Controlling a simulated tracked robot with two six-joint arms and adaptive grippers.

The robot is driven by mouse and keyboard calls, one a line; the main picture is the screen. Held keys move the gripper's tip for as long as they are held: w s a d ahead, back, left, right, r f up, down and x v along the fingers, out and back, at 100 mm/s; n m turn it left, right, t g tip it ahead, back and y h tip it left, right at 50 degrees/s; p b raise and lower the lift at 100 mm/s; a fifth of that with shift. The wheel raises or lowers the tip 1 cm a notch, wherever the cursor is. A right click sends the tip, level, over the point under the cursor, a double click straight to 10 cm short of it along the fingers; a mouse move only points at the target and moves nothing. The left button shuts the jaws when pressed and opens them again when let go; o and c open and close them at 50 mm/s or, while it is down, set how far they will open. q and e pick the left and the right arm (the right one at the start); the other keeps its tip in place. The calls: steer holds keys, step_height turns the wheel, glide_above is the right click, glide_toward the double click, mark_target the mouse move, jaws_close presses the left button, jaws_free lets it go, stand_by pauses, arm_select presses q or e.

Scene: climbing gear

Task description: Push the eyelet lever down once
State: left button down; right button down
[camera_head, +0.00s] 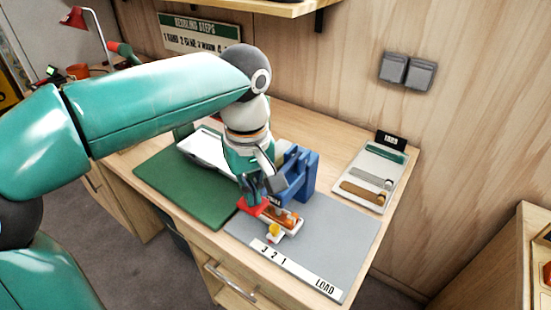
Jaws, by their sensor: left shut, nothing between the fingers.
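The blue eyelet press (303,172) stands on the grey mat near the middle of the desk. Its lever is not clearly told apart from my fingers and the dark parts beside them. My left gripper (262,190) points down at the press's left side, shut and empty, close to a red part (254,206). I cannot tell whether it touches that part or the lever. An orange-brown piece (281,215) lies in a pale holder in front of the press, with a yellow knob (274,230) at its near end. My right gripper is out of view.
The grey mat (335,232) has a white strip (297,270) marked 3 2 1 LOAD. A green mat (165,178) lies left. A pale tray (372,165) with several strips lies right. A shelf (250,8) overhangs the back. The grey mat's right side is clear.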

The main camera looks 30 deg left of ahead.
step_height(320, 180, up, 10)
steer(key=p, duration=0.9)
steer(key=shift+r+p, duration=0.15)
steer(key=shift+p, duration=0.15)
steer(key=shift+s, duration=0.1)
